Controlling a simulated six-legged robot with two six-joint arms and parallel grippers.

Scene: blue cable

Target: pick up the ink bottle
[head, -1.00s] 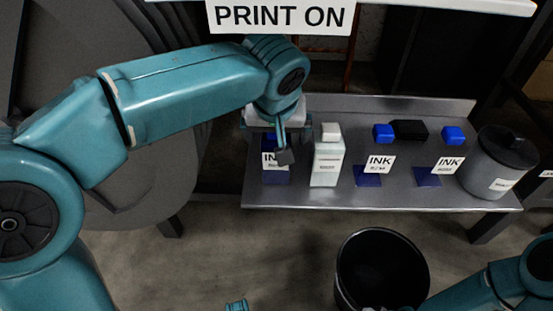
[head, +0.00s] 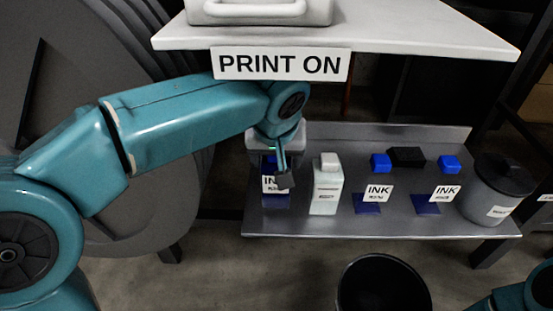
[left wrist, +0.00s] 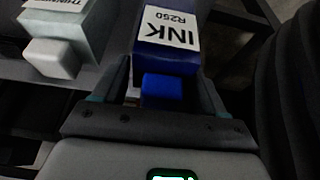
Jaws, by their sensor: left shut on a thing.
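The ink bottle (head: 276,201) is dark blue with a white INK label, at the left end of the grey metal shelf (head: 330,228). My left gripper (head: 279,176) is shut on it from above, one finger showing in front of its label. In the left wrist view the bottle (left wrist: 165,62) sits between the two fingers, its blue cap (left wrist: 162,92) towards the palm and its label reading INK R250. I cannot tell whether its base touches the shelf. My right gripper is not in view; only part of that arm shows at the bottom right.
A white bottle (head: 327,190) stands close to the right of the gripper. Two more blue ink bottles (head: 369,207) (head: 430,208), a black object (head: 407,157) and a grey lidded pot (head: 499,190) share the shelf. A white top with a PRINT ON sign (head: 281,64) overhangs. A black bin (head: 383,285) stands below.

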